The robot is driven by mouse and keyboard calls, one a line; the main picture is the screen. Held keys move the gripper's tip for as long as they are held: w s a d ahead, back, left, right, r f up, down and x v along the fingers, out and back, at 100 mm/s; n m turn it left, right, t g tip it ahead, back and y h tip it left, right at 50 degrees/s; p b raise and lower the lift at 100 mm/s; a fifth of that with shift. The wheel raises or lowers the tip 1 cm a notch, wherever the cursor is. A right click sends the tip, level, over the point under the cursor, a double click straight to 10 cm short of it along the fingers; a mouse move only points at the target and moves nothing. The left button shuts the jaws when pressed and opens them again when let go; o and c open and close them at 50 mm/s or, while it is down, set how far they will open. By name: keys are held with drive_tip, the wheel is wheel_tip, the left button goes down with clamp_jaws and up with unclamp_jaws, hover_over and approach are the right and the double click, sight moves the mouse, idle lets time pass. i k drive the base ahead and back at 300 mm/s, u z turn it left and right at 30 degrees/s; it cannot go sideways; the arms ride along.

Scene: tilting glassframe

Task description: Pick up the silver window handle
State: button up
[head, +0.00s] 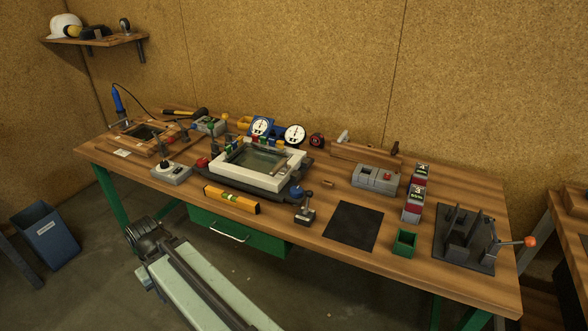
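A white window frame (222,169) with a dark glass pane (258,160) lies near the middle of the workbench, on a dark base. A small grey piece (281,171) shows at the right part of the frame. It may be the silver window handle, but it is too small to tell. My arm reaches in from the bottom edge, low in front of the bench and apart from the frame. My gripper's fingers cannot be made out.
The wooden bench (460,200) holds two dial gauges (295,134), a yellow level (232,199), a lever block (305,208), a black mat (353,226), a green box (404,242) and a clamp fixture (465,240). A green drawer (240,234) hangs below. A blue bin (46,236) stands left.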

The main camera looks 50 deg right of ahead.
sight(282, 164)
drive_tip(key=z, duration=0.15)
drive_tip(key=i, duration=1)
drive_tip(key=u, duration=0.1)
